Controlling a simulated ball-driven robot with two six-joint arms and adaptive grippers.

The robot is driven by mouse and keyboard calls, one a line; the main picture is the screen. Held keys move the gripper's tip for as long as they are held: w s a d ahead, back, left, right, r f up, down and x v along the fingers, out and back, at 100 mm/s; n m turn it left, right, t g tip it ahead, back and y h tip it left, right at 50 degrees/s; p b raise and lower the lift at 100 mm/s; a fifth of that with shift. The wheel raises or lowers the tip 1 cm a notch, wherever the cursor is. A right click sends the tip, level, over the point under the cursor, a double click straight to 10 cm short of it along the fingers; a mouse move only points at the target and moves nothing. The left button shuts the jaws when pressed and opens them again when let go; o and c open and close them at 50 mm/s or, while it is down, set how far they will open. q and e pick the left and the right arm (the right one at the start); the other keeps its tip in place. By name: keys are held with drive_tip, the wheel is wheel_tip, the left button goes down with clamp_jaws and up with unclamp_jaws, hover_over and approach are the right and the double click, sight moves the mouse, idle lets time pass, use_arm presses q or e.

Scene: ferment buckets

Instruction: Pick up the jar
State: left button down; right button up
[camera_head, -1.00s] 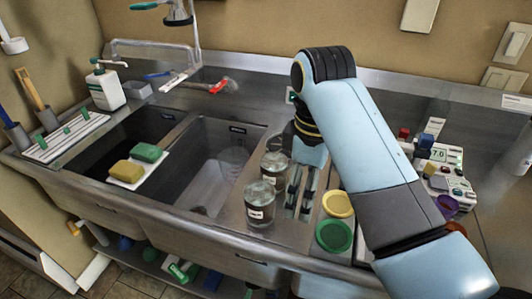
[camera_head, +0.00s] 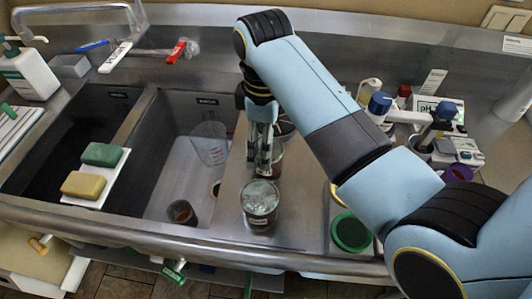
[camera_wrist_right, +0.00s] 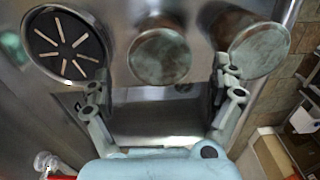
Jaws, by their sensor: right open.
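Two jars with mottled grey-green tops stand on the steel strip right of the sink basins. The front jar (camera_head: 260,207) shows whole in the head view and at the right of the wrist view (camera_wrist_right: 258,48). The rear jar (camera_head: 277,163) is partly hidden behind my right gripper (camera_head: 262,165); in the wrist view it is at the middle (camera_wrist_right: 160,55). My right gripper (camera_wrist_right: 163,95) is open and empty. Its fingers point toward the rear jar, which lies beyond the gap, and the right finger overlaps the front jar in the picture. My left gripper is out of view.
A round slotted dark disc (camera_wrist_right: 65,45) lies past the rear jar. A green-rimmed container (camera_head: 351,232) sits right of the jars. The basin (camera_head: 175,170) to the left holds a clear beaker (camera_head: 210,145) and a small dark cup (camera_head: 182,212). A pH instrument stands at right.

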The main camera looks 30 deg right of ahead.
drive_tip(key=f, duration=0.2)
drive_tip(key=f+p, duration=0.1)
drive_tip(key=f, duration=0.1)
drive_tip(key=shift+s+d+f, duration=0.2)
drive_tip(key=shift+f, duration=0.3)
drive_tip(key=shift+w, duration=0.1)
drive_tip(key=c, duration=0.4)
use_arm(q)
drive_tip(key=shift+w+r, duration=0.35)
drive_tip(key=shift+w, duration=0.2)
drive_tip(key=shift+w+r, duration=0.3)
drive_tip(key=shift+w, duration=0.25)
use_arm(e)
drive_tip(key=c, duration=0.9)
